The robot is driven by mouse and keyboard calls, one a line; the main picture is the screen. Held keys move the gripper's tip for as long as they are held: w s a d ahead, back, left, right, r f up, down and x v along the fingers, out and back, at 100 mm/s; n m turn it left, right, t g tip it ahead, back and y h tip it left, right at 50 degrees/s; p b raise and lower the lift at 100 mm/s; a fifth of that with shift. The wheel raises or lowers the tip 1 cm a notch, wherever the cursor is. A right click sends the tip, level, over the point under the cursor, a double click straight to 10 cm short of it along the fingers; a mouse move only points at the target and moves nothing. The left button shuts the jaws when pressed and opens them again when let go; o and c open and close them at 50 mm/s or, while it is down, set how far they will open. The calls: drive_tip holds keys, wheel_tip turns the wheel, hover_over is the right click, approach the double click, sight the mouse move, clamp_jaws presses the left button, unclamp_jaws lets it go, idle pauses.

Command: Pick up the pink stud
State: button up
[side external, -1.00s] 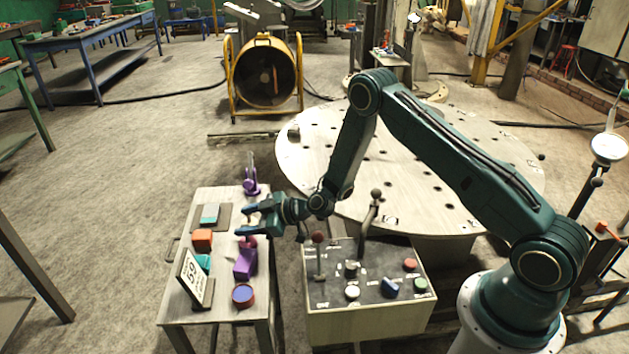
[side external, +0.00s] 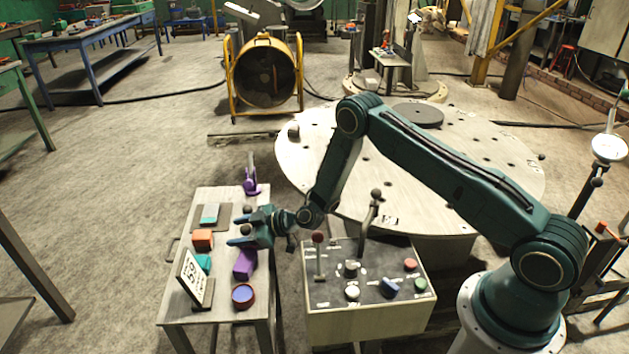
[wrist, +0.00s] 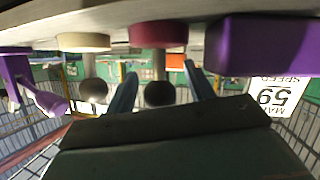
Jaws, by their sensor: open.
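The pink stud (wrist: 158,34) shows in the wrist view as a dark pink disc base with a stem and a dark ball knob. That view is upside down, with the table at the top. My gripper (wrist: 161,90) is open, with one finger on each side of the knob. Contact cannot be told. In the side view my gripper (side external: 240,234) is low over the table, and its fingers hide the stud's base. A similar cream stud (wrist: 83,42) stands beside the pink one, outside the fingers.
A purple block (wrist: 262,45) stands close beside the pink stud. A control box (side external: 365,318) stands to the right.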

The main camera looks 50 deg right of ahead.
drive_tip(key=shift+c, duration=0.3)
drive_tip(key=c, duration=1)
drive_tip(key=shift+r, duration=0.2)
wheel_tip(320, 180, up, 20)
drive_tip(key=shift+f, duration=0.2)
idle(0.5)
